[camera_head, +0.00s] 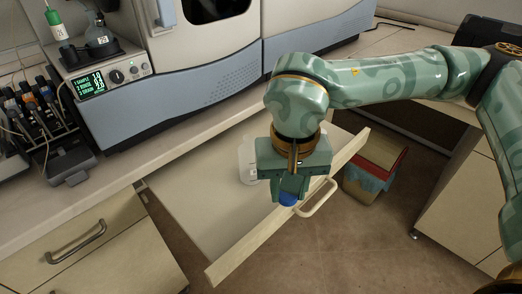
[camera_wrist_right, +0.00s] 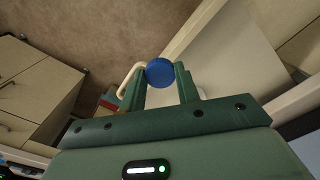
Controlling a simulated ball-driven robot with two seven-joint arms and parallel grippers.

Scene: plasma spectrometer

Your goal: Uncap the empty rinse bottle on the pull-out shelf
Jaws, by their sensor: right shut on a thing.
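The pull-out shelf (camera_head: 192,205) is open below the bench and also shows in the wrist view (camera_wrist_right: 235,50). A pale, translucent bottle (camera_head: 247,160) stands on it, partly hidden behind my right gripper; its neck cannot be seen. My right gripper (camera_head: 288,194) points down over the shelf's front edge. Its fingers are shut on a blue cap (camera_head: 288,200), which shows as a round disc between the fingertips in the wrist view (camera_wrist_right: 160,72). The cap appears apart from the bottle, nearer the shelf front. My left gripper is not in view.
The shelf's front panel has a pale handle (camera_head: 318,199) close to the cap. A bin with a red rim (camera_head: 372,165) stands on the floor beyond it. The spectrometer (camera_head: 205,60) and a pump with a display (camera_head: 98,80) stand on the bench. The shelf's left part is clear.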

